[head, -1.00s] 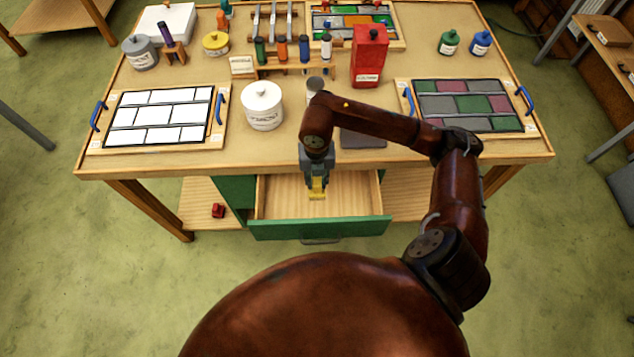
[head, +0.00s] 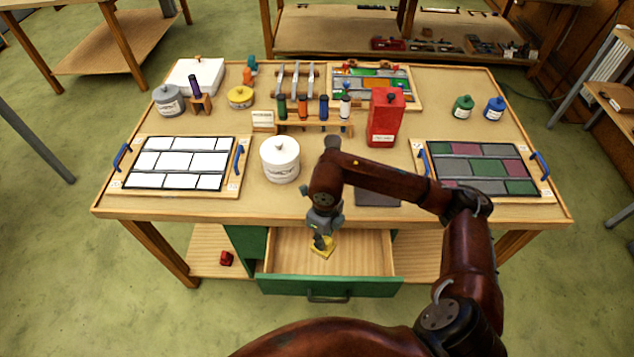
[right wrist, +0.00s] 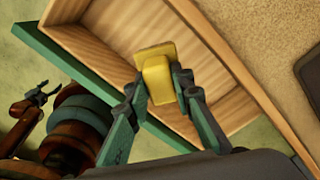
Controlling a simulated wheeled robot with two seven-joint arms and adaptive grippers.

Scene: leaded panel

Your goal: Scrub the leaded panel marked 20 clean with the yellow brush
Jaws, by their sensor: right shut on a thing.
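The yellow brush (head: 322,248) is in the open drawer's space, and it also shows in the right wrist view (right wrist: 157,76). My right gripper (head: 322,236) is shut on the brush, one finger on each side of it in the wrist view (right wrist: 158,92). Whether the brush touches the drawer floor I cannot tell. A leaded panel (head: 480,168) with grey, magenta and green panes lies at the table's right. Another leaded panel (head: 180,162) with white panes lies at the left. Their number tags are too small to read. My left gripper (right wrist: 42,94) shows small in the right wrist view, fingers apart and empty.
The drawer (head: 330,285) stands pulled out, its wooden walls close around the right gripper. A white jar (head: 280,160), a red can (head: 385,118) and a rack of tubes (head: 300,124) stand mid-table. A dark flat pad (head: 378,197) lies near the front edge.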

